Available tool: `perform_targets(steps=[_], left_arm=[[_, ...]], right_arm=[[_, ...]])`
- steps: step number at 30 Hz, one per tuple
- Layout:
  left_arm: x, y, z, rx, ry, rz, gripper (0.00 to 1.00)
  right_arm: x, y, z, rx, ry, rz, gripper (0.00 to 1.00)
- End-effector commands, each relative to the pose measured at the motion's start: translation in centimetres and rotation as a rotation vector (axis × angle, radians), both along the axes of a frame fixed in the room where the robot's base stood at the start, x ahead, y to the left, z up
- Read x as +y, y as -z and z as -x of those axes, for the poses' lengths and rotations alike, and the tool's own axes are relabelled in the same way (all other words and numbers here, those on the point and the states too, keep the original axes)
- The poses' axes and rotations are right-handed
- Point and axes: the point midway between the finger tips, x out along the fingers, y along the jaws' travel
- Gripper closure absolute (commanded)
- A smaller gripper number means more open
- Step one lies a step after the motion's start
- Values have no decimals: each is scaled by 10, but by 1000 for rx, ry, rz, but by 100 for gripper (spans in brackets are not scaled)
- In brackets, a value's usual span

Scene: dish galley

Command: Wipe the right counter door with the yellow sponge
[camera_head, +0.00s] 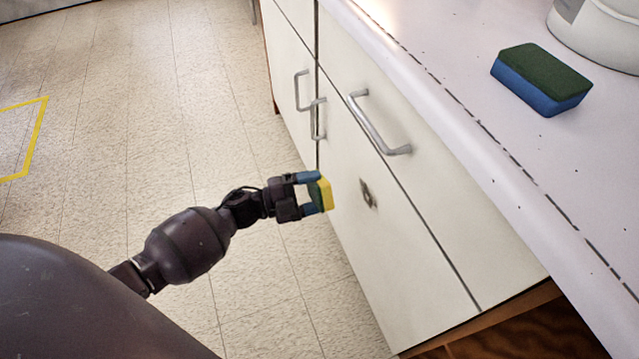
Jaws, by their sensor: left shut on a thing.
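The yellow sponge (327,194) has a dark green side and is held in my left gripper (315,192). The gripper's blue-tipped fingers are shut on it, with the yellow face turned toward the counter. The right counter door (385,255) is a white panel below a drawer, with a dark smudge (368,194) on its upper part. The sponge is close to the door's left part, to the left of the smudge. I cannot tell whether it touches the door. My right gripper is not in view.
A blue and green sponge (541,78) lies on the white countertop (480,160), beside a white container (600,35). Metal handles stick out from the drawer (375,125) and the doors (317,118). The tiled floor at left is clear, with a yellow marking (35,140).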

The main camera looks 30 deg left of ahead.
Motion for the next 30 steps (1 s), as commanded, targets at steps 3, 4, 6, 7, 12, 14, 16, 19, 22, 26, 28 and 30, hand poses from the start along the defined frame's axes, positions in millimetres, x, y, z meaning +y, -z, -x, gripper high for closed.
perform_targets(steps=[3,4,6,7,12,14,16,19,22,26,28,30], left_arm=[[0,1,0,-5,-3,4,58],[0,1,-1,-6,-3,5,58],[-2,1,-3,-6,-2,5,58],[-3,1,-5,-7,-2,4,58],[-12,2,-15,-5,-3,4,58],[-15,2,-20,-4,-2,6,58],[-20,3,-25,-4,-2,6,58],[-25,3,-32,-4,-1,4,58],[-30,2,-38,-4,-2,6,58],[-34,2,-43,-4,-2,4,58],[-35,2,-45,-4,-2,4,58],[-36,2,-46,-5,-1,4,58]], right_arm=[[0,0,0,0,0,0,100],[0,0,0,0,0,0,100],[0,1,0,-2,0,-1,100],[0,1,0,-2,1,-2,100],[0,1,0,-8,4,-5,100],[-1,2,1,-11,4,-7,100],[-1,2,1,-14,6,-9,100],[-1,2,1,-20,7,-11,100],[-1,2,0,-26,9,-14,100],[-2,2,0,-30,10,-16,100],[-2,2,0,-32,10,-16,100],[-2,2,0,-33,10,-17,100]])
